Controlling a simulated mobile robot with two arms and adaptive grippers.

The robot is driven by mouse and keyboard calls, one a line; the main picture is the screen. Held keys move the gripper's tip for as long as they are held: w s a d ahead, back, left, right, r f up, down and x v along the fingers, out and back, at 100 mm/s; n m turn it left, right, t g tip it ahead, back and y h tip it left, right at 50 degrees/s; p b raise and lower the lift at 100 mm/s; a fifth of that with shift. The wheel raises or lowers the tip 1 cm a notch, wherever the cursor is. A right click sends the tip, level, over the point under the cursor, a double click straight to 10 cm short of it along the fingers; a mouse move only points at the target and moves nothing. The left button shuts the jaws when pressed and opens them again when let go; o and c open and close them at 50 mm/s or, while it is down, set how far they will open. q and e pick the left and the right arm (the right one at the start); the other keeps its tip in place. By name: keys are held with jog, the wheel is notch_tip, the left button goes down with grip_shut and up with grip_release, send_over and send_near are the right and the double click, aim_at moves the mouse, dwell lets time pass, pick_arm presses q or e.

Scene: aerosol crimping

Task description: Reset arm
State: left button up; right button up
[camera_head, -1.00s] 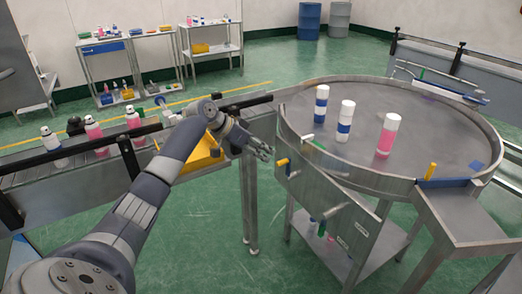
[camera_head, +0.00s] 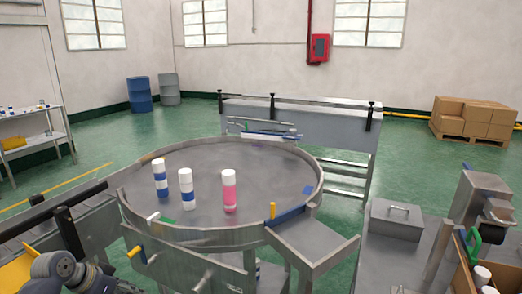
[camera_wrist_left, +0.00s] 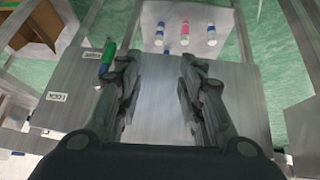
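My left gripper (camera_wrist_left: 160,75) is open in the wrist view, with its two fingers apart and nothing between them. Below it is a bare grey metal surface with small labels (camera_wrist_left: 57,97). In the head view my left arm shows only at the lower left corner, with the gripper (camera_head: 122,287) partly cut off by the bottom edge. It is in front of the round metal table (camera_head: 215,152), below its rim. Two white bottles with blue bands (camera_head: 161,180) (camera_head: 186,190) and one pink bottle (camera_head: 229,192) stand upright on the table. My right gripper is not in view.
A yellow-handled lever (camera_head: 135,252) sits on the table's near side, close to my left gripper. A metal machine (camera_head: 478,215) and a lidded box (camera_head: 397,220) stand at the right. A grey conveyor (camera_head: 300,115) is behind the table. Stacked cartons (camera_head: 475,115) are far right.

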pick_arm(q)
jog(key=s+d+f+g+y, duration=0.1)
jog(key=s+d+f, duration=0.5)
jog(key=s, duration=0.2)
jog(key=s+d+f+g, duration=0.1)
jog(key=s+d+f, duration=0.4)
jog(key=s+d, duration=0.15)
jog(key=s+d+r+n+y, duration=0.1)
jog(key=s+d+n, duration=0.1)
jog(key=s, duration=0.7)
jog(key=s+d+r+n+y, duration=0.1)
jog(key=s+d+r+y, duration=0.1)
jog(key=s, duration=0.7)
notch_tip(320, 180, down, 25)
jog(key=s+g, duration=0.1)
jog(key=s+a+f+g, duration=0.1)
jog(key=s+a+f, duration=0.1)
jog(key=s+f, duration=1.5)
jog(key=shift+s+a+f+m+g, duration=0.25)
jog(key=shift+s+a+m+g, duration=0.05)
jog(key=shift+a, duration=0.1)
